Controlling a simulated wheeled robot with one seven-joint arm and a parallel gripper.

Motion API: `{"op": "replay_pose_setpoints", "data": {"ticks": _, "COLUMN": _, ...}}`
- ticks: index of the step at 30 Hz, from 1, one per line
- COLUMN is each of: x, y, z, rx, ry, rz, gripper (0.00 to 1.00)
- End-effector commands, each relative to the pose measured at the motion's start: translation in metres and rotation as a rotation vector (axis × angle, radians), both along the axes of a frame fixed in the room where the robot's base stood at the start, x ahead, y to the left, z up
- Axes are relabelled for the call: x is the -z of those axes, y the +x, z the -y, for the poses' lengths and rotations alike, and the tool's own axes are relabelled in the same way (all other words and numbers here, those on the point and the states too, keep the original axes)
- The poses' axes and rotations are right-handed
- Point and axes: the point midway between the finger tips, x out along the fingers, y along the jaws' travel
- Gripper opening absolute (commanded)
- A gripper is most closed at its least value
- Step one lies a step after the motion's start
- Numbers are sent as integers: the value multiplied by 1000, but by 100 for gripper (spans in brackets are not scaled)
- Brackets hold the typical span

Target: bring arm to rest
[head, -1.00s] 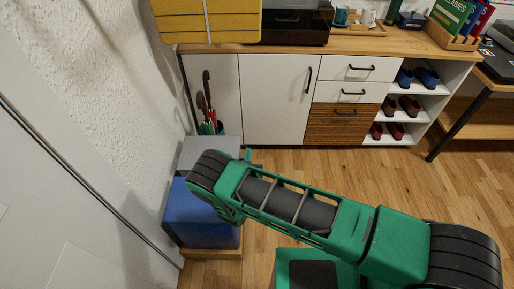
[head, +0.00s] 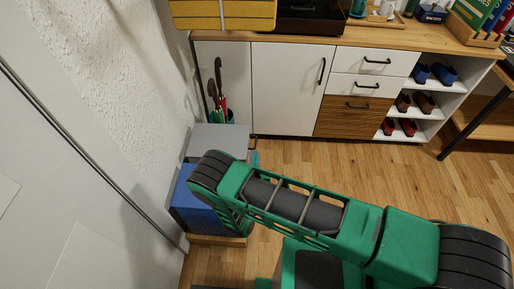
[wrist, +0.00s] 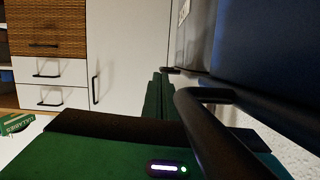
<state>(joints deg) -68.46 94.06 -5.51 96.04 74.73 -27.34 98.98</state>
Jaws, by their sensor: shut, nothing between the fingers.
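My green and black arm crosses the lower right of the head view, reaching left toward the stacked boxes. The arm hides most of my gripper there; only a small green part shows beside the grey box (head: 222,137). In the wrist view my gripper (wrist: 159,78) is shut and empty, its green fingers together. A black bar, seemingly a handle (wrist: 205,95), lies close beside it at the right. I cannot tell whether they touch.
A blue box (head: 197,205) stands under the grey one beside the white wall at the left. A white cabinet (head: 285,88) with drawers and shoe shelves stands behind. Umbrellas (head: 218,85) stand in the corner. The wooden floor (head: 345,165) before the cabinet is clear.

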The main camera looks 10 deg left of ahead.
Motion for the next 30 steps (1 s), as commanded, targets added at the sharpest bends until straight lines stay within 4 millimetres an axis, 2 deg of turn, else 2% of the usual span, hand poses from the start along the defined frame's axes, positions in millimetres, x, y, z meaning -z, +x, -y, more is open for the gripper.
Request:
{"op": "replay_pose_setpoints", "data": {"ticks": 1, "x": -1, "y": -11, "z": 0, "rx": -2, "ry": -3, "rz": 0, "gripper": 0}}
{"op": "replay_pose_setpoints", "data": {"ticks": 6, "x": -3, "y": -39, "z": 3, "rx": 1, "ry": -3, "rz": 6, "gripper": 0}}
{"op": "replay_pose_setpoints", "data": {"ticks": 10, "x": -3, "y": -52, "z": 5, "rx": 3, "ry": -2, "rz": 7, "gripper": 0}}
{"op": "replay_pose_setpoints", "data": {"ticks": 15, "x": -4, "y": -60, "z": 6, "rx": 5, "ry": -2, "rz": 9, "gripper": 0}}
{"op": "replay_pose_setpoints", "data": {"ticks": 23, "x": -7, "y": -57, "z": 8, "rx": 15, "ry": -2, "rz": 10, "gripper": 0}}
{"op": "replay_pose_setpoints", "data": {"ticks": 26, "x": -21, "y": -45, "z": 15, "rx": 58, "ry": -8, "rz": 9, "gripper": 0}}
{"op": "replay_pose_setpoints", "data": {"ticks": 30, "x": -58, "y": -11, "z": 44, "rx": 184, "ry": -29, "rz": -7, "gripper": 0}}
